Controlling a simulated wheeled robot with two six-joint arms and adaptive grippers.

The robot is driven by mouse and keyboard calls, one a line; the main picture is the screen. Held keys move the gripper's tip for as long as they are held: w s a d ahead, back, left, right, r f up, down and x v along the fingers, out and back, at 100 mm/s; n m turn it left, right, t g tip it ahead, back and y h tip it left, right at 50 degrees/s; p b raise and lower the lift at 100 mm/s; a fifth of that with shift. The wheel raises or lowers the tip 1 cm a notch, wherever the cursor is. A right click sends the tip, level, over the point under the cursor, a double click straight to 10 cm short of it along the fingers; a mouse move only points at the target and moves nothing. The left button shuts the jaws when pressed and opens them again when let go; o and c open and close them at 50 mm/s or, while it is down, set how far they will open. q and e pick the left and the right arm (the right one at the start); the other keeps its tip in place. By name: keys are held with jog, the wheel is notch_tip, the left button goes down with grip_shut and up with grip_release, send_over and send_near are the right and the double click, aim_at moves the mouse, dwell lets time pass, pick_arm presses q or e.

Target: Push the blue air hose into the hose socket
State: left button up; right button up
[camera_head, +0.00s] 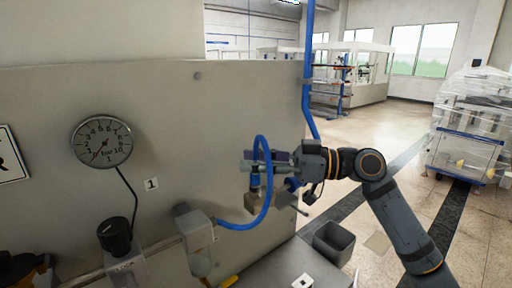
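The blue air hose (269,186) rises from a pale block (195,228) on the panel, loops over and comes down at the fingers of my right gripper (256,162). The fingers look closed around this hose end, reaching in from the right. Just below them is a short blue piece (255,181) above a beige block-like fitting (252,203). I cannot tell whether this fitting is the hose socket or whether the hose end is seated in it. My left gripper is not clearly in view.
A round pressure gauge (102,141) and a black knob (115,236) are on the panel at left. A blue vertical pipe (308,62) runs behind my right gripper. A dark open bin (333,243) stands below right. Floor is clear further right, before a wrapped cart (470,125).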

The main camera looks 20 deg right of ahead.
notch_tip(320, 180, up, 8)
jog(key=shift+r, duration=0.15)
dwell(0.6)
